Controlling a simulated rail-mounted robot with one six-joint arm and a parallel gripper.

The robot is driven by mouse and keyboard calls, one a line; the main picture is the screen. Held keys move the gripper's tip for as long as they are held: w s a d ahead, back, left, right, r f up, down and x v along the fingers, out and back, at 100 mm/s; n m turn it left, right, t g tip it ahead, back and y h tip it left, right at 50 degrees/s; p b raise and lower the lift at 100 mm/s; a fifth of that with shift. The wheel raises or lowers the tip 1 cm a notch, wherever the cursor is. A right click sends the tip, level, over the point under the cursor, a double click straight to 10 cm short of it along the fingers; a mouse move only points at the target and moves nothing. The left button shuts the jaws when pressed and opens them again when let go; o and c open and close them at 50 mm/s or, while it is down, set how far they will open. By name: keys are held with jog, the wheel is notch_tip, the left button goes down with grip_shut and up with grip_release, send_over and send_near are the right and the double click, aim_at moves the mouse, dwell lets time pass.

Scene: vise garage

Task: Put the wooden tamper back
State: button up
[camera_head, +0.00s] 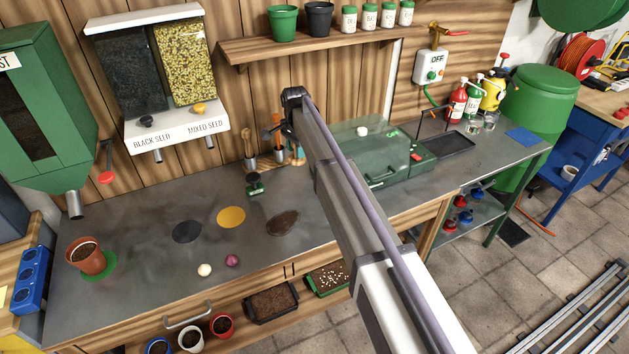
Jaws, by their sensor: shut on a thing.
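My gripper (272,132) is at the back of the bench, just above the tool holders, partly hidden by the end of my arm. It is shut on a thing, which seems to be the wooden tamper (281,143). The tamper's lower part is at or in a metal cup (280,157); I cannot tell if it is seated. To the left, another wooden-handled tool (248,142) stands upright in a second metal cup (250,161). A small blue and orange item (297,153) shows to the right, partly hidden by my arm.
A small dark green item (255,188) stands in front of the cups. A green-lidded box (378,160) is right of my arm. The seed dispenser (165,125) hangs at left. A terracotta pot (88,258) and a soil heap (283,223) are on the bench (150,275).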

notch_tip(320, 180, down, 10)
jog(key=b, duration=0.8)
jog(key=shift+b, duration=0.35)
jog(key=shift+r, duration=0.3)
jog(key=shift+c, duration=0.4)
jog(key=shift+f, duration=0.2)
jog(key=o, duration=0.9)
jog(key=shift+r, duration=0.1)
notch_tip(320, 180, up, 12)
jog(key=p, duration=1.2)
jog(key=shift+r+p, duration=0.25)
jog(key=shift+p, duration=0.05)
jog(key=shift+f, duration=0.15)
